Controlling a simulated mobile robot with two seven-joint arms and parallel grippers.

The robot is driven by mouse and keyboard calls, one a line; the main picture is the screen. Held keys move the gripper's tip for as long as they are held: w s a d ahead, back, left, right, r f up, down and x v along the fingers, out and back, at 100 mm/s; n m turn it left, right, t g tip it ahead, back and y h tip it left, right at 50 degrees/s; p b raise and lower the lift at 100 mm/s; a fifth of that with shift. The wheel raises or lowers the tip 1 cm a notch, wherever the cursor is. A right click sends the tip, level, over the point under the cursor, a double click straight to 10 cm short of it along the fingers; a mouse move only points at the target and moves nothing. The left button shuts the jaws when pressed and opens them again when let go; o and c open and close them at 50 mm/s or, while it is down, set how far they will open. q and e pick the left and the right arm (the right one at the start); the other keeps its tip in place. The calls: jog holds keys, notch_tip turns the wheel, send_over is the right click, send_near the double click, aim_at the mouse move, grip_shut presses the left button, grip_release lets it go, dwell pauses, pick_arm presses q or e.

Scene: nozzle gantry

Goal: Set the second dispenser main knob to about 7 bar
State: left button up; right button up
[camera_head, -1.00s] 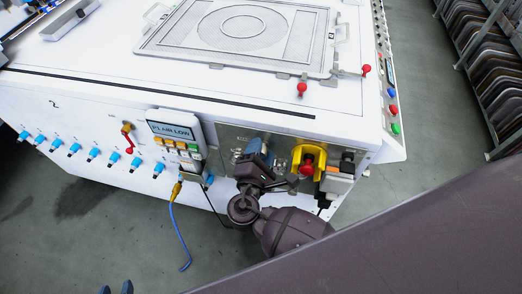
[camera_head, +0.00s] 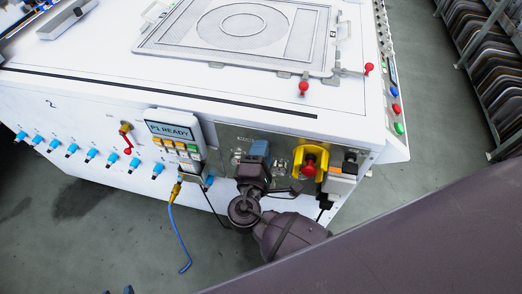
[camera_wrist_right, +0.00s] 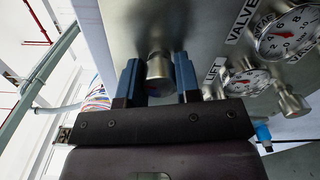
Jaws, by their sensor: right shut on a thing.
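My right gripper (camera_head: 256,150) is at the steel panel (camera_head: 228,140) on the machine's front. In the right wrist view its two blue fingers (camera_wrist_right: 158,84) are shut on a round metal knob (camera_wrist_right: 159,66). The knob's own label and gauge are not visible there, so I cannot tell which knob it is. A large gauge (camera_wrist_right: 288,30) near the word VALVE and a smaller gauge (camera_wrist_right: 247,82) by the word LIFT lie to the right; their readings are unclear.
A display (camera_head: 172,131) reads P1 READY. A red button in a yellow guard (camera_head: 309,163) is close right of my right gripper. Other metal knobs (camera_wrist_right: 292,102) stand near the held one. A blue cable (camera_head: 176,231) hangs at the left.

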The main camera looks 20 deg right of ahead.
jog(key=shift+f+m+b, duration=0.25)
jog(key=shift+m+b, duration=0.05)
jog(key=shift+m, duration=0.6)
jog(key=shift+m+b, duration=0.5)
jog(key=shift+m, duration=0.7)
jog(key=shift+r+m+b, duration=0.15)
jog(key=shift+m+b, duration=0.25)
jog(key=shift+m, duration=0.9)
jog(key=o, duration=0.9)
jog(key=shift+r, duration=0.1)
jog(key=v, duration=1.1)
jog(key=shift+w, duration=0.1)
